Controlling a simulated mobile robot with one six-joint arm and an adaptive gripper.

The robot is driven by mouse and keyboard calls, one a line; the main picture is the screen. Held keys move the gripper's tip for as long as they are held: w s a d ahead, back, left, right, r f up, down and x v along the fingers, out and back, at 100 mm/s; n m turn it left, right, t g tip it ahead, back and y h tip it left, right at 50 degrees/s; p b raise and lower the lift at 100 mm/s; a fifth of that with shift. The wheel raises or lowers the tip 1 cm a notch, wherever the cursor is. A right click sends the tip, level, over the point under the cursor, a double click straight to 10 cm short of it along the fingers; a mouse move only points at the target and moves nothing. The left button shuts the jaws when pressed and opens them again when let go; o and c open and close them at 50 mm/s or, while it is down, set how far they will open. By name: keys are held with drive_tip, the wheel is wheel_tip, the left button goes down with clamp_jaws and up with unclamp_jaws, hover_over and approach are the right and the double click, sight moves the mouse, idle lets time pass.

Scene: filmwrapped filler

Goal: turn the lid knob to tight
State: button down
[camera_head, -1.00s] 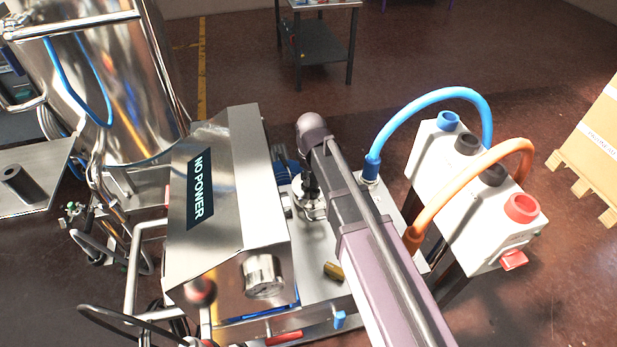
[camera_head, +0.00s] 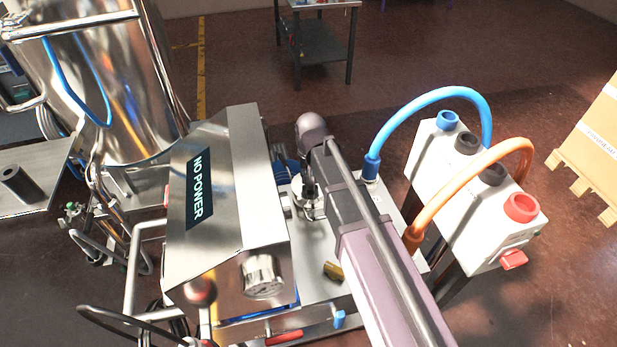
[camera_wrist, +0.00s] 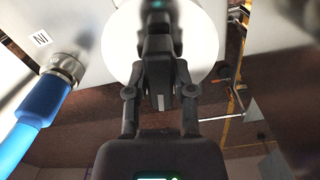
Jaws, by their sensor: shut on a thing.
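In the wrist view, my gripper (camera_wrist: 158,48) points at a pale round lid (camera_wrist: 204,48). Its dark fingers are closed together in front of the lid and shut on the lid knob, which they mostly hide. I cannot read the knob's turn or any tight mark. In the head view, my gripper (camera_head: 310,190) reaches down beside the steel housing, and my arm covers much of the lid area.
A steel housing (camera_head: 245,180) marked "NO POWER" stands left of my gripper. A blue hose (camera_head: 430,97) and an orange hose (camera_head: 465,175) arch to the white box (camera_head: 445,190) on the right. A brass-coloured piece (camera_head: 333,271) lies on the steel top.

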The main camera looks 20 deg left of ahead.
drive_tip(key=m, duration=0.6)
drive_tip(key=shift+s+m, duration=0.25)
drive_tip(key=shift+m, duration=0.05)
idle(0.3)
drive_tip(key=shift+c, duration=2.4)
unclamp_jaws()
drive_tip(key=shift+w, duration=0.1)
drive_tip(key=shift+w+r, duration=0.1)
